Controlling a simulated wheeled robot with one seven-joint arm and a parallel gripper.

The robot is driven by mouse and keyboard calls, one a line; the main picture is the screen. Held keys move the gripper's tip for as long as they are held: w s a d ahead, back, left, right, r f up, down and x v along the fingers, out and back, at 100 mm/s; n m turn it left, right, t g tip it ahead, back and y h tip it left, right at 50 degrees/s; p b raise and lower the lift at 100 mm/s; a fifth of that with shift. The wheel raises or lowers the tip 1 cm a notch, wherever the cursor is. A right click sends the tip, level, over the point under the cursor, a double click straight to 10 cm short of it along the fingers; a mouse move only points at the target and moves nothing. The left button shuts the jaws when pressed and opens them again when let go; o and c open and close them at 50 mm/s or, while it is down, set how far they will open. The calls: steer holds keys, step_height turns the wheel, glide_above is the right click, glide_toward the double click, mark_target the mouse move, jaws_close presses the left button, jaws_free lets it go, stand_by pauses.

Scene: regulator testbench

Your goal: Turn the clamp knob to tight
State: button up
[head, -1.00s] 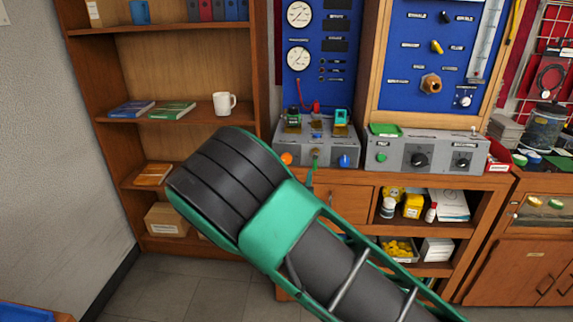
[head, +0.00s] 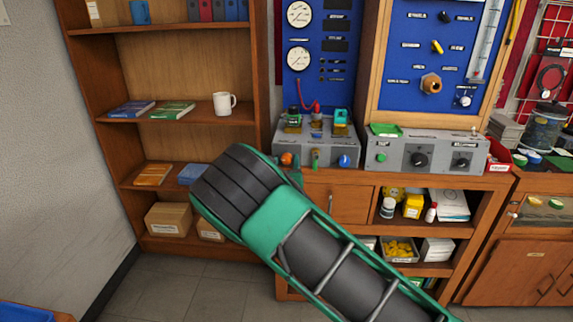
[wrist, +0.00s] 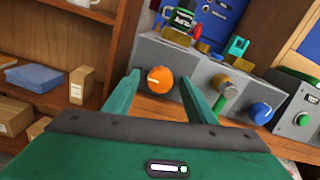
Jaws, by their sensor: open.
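The grey bench unit (head: 328,146) carries a round orange knob (head: 287,159), a green-and-brass lever (head: 315,158) and a round blue knob (head: 344,160) along its front. No label that I can read tells which one is the clamp knob. In the wrist view, my gripper (wrist: 160,78) is open, with the orange knob (wrist: 159,81) framed between its two green fingers. The fingers look short of gripping it, and I cannot tell the exact gap. The orange knob has a pale pointer mark. The lever (wrist: 223,100) and blue knob (wrist: 260,112) are right of the fingers.
A second grey unit (head: 424,152) with a green button and black knobs stands to the right. Fittings and a red hose (head: 301,95) sit above the first unit. A wooden bookshelf (head: 180,65) with a white mug (head: 224,103) stands to the left.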

steer(key=shift+w, duration=0.25)
steer(key=c, duration=1)
steer(key=shift+d, duration=0.1)
steer(key=shift+c, duration=0.2)
